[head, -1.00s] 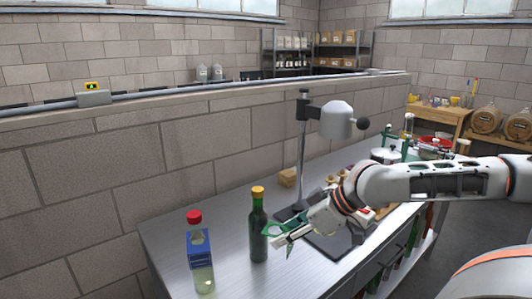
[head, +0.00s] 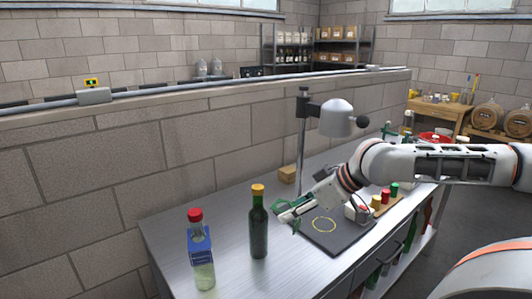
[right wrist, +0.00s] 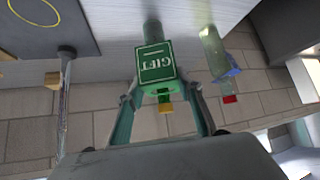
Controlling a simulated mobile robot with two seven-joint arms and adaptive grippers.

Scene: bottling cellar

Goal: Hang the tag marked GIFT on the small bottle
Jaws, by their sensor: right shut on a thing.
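My right gripper (head: 286,212) is shut on the green tag marked GIFT (right wrist: 157,62), whose white letters show upside down in the right wrist view. In the head view, the gripper is just right of a dark green bottle with a yellow cap (head: 259,228), near its shoulder height. In the right wrist view, the tag covers much of this bottle; its yellow cap (right wrist: 165,107) shows past the tag. I cannot tell whether tag and bottle touch. A clear bottle with a red cap (head: 203,274) stands to the left, with a blue tag (head: 200,246) on it. My left gripper is out of view.
A dark mat with a yellow ring (head: 341,241) lies right of the green bottle. Behind it rise a stand with a grey head (head: 337,118) and a small wooden block (head: 287,174). Coloured caps (head: 385,196) stand farther right. The steel bench (head: 170,235) is clear around the bottles.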

